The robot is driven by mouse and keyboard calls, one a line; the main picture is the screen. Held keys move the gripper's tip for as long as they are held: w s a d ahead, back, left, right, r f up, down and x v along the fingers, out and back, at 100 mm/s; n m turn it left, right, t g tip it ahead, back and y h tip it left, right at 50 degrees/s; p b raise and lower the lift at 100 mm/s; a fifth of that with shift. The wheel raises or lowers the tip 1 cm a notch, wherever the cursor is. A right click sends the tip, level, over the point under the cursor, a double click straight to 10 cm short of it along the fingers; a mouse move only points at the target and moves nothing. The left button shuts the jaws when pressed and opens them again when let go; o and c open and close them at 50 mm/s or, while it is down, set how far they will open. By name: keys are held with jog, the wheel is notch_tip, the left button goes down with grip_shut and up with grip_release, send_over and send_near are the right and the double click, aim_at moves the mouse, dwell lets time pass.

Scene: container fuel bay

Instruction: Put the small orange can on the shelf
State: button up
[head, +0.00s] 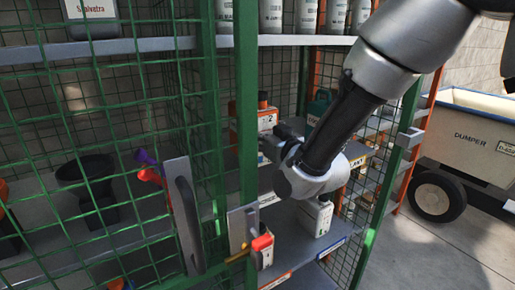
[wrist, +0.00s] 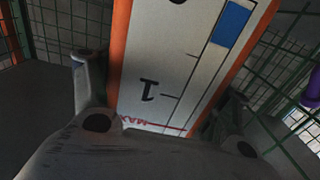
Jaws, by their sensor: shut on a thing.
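An orange can with a white label (wrist: 172,70) fills the middle of the wrist view. Its label carries an upside-down "1", a red "MAX" line and a blue block. My gripper (wrist: 163,88) is shut on it, one finger at each side. In the head view my gripper (head: 279,143) is inside the green mesh cage, at an orange can with a white label and a "2" (head: 267,119). My gripper hides its lower part; I cannot tell for certain that it is the held can. The grey shelf (head: 291,218) lies below.
A white container (head: 314,217) stands on the shelf under my wrist. A teal can (head: 320,104) stands behind my arm. Green mesh (head: 95,150) and a green post (head: 246,80) stand close to the left. A black funnel (head: 86,178) sits behind the mesh. A dumper (head: 468,128) is at right.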

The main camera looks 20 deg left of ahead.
jog(key=shift+f, duration=2)
jog(key=shift+f, duration=0.15)
jog(key=o, duration=1.6)
